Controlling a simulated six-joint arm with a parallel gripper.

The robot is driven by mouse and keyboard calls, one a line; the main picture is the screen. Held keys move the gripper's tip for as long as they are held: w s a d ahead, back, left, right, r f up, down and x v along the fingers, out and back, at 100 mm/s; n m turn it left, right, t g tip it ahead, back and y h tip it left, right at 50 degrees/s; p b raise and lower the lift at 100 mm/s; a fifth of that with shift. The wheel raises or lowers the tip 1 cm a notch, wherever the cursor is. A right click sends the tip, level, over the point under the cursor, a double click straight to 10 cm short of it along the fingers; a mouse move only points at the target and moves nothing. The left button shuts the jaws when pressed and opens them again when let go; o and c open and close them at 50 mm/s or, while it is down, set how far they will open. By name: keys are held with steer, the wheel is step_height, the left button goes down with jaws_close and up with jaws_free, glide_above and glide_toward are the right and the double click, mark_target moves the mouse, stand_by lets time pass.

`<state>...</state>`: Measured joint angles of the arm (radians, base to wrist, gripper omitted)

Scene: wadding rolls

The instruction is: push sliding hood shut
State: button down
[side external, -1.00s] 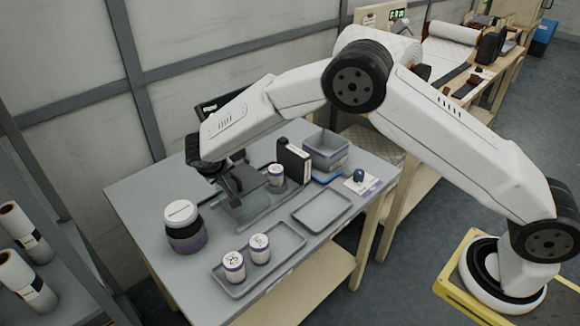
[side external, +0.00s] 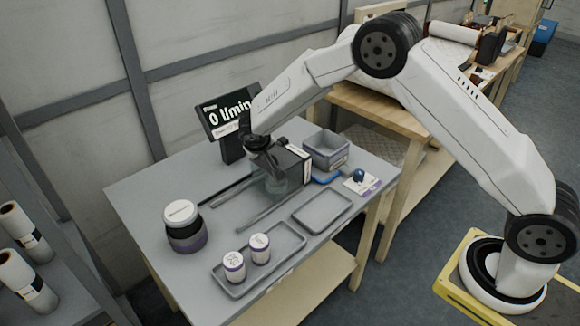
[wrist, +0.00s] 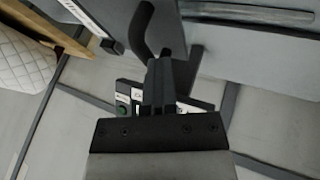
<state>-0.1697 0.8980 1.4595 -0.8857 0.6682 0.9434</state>
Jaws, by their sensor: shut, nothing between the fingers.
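My gripper (side external: 272,172) is shut and empty, pointing down at the hood's left side and top. In the wrist view the closed fingers (wrist: 160,75) are beside a dark curved handle (wrist: 141,28); whether they touch it I cannot tell. The gripper partly hides the hood and housing, so any gap between these is unclear.
A display (side external: 230,112) reading 0 l/min stands behind. A stacked jar (side external: 184,225) is at left.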

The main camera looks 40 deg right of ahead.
steer(key=shift+d, duration=0.25)
steer(key=s+a+r, duration=0.3)
steer(key=a+r, duration=0.5)
steer(key=r, duration=0.1)
steer(key=shift+s+a, duration=0.25)
steer(key=shift+a, duration=0.15)
steer(key=s+d+f+g+y, duration=0.1)
steer(key=s+d, duration=0.4)
steer(key=s, duration=0.8)
steer(key=s+d+f+n+y, duration=0.1)
steer(key=s+d+y, duration=0.3)
steer(key=s, duration=0.9)
steer(key=shift+s+d+g, duration=0.35)
steer(key=shift+g, duration=0.05)
steer(key=shift+f, duration=0.1)
